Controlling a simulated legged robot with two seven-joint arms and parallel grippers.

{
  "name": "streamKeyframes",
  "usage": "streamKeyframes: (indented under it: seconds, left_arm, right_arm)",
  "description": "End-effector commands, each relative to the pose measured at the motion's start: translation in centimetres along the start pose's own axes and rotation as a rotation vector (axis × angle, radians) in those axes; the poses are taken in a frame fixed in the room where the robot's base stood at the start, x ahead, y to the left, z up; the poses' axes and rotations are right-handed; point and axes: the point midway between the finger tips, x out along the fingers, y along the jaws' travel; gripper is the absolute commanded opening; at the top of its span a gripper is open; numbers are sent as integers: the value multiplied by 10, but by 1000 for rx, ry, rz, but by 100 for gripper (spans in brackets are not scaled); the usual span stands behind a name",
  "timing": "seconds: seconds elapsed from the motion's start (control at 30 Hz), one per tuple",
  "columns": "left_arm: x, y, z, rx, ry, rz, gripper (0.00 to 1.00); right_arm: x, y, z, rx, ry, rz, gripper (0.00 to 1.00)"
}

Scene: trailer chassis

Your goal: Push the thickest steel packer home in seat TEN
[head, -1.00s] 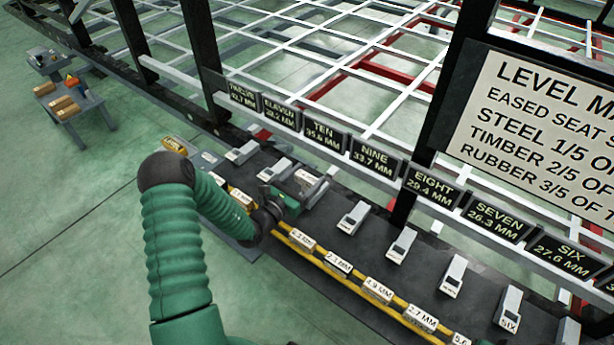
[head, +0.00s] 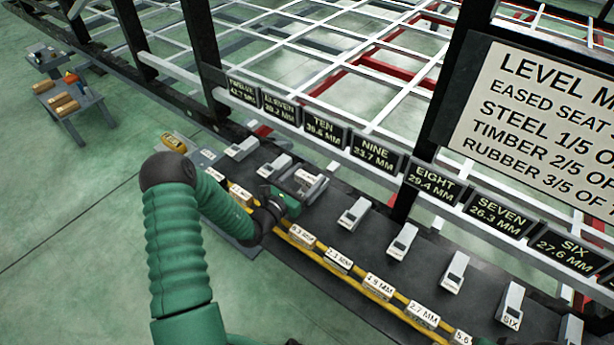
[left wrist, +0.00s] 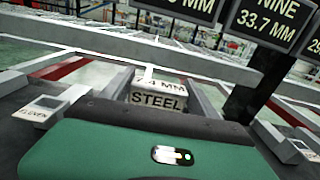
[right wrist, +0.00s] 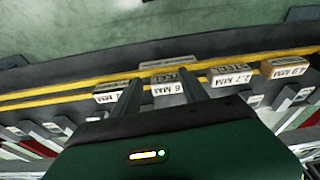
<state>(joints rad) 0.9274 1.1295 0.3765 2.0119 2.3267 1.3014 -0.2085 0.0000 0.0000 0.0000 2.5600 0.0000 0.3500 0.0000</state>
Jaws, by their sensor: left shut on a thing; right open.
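Several labelled packers, including 4.9 MM (head: 378,286), line the yellow-edged rack (head: 355,291). Other seats, such as the one below NINE (head: 354,215), stand along the dark rail. A black post (head: 440,120) and a sign board (head: 540,130) rise at the right.

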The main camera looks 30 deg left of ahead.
Motion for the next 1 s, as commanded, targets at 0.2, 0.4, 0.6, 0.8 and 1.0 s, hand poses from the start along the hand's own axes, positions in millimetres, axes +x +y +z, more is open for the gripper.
streamKeyframes:
  seconds: [0.2,0.4,0.6,0.8,1.0]
  left_arm:
    - [0,0,-6,1,-2,0,10]
    - [0,0,-10,1,-2,0,10]
    - [0,0,-15,1,-2,0,10]
    - [0,0,-20,1,-2,0,10]
    - [0,0,-21,1,-2,0,10]
  right_arm:
    - [4,0,1,0,0,0,52]
    - [7,0,2,0,0,0,52]
    - [10,0,2,0,0,0,52]
    - [12,0,3,0,0,0,52]
    - [12,0,3,0,0,0,52]
